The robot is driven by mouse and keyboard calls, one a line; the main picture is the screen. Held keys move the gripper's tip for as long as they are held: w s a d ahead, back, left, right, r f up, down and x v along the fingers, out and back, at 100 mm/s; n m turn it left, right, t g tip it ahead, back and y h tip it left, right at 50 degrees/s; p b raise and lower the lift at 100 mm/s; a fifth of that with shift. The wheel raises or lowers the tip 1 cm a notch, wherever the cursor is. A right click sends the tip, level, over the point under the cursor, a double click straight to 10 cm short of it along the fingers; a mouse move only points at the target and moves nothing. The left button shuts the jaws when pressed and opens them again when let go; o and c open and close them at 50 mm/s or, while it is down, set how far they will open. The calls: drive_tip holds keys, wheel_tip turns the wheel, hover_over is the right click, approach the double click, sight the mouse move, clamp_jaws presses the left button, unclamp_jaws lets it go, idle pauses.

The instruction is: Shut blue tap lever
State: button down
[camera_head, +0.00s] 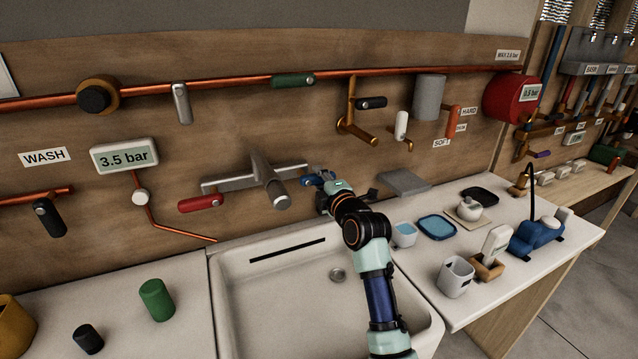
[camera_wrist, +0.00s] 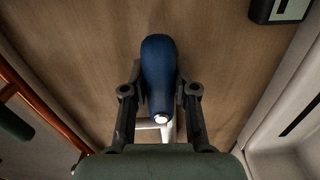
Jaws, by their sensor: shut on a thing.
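The blue tap lever (camera_head: 316,179) is at the right end of the grey mixer tap (camera_head: 268,183) on the wooden wall. In the wrist view the blue lever (camera_wrist: 158,70) stands between my two dark fingers, one along each side, with its rounded end pointing up in the picture. My gripper (camera_wrist: 159,92) is shut on it. In the head view my gripper (camera_head: 322,187) is at the lever and hides part of it. A pale pipe piece (camera_wrist: 152,124) shows below the lever in the wrist view.
The red lever (camera_head: 201,203) is at the mixer's left end. The white sink (camera_head: 285,295) lies below. A grey slab (camera_head: 403,183), blue dish (camera_head: 437,228) and cup (camera_head: 403,235) are close on the right. A copper pipe (camera_wrist: 42,108) shows left in the wrist view.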

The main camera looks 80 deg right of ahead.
drive_tip(key=shift+r+n, duration=0.15)
drive_tip(key=shift+n, duration=0.35)
drive_tip(key=c, duration=0.9)
unclamp_jaws()
drive_tip(key=v, duration=1.2)
drive_tip(key=shift+w, duration=0.1)
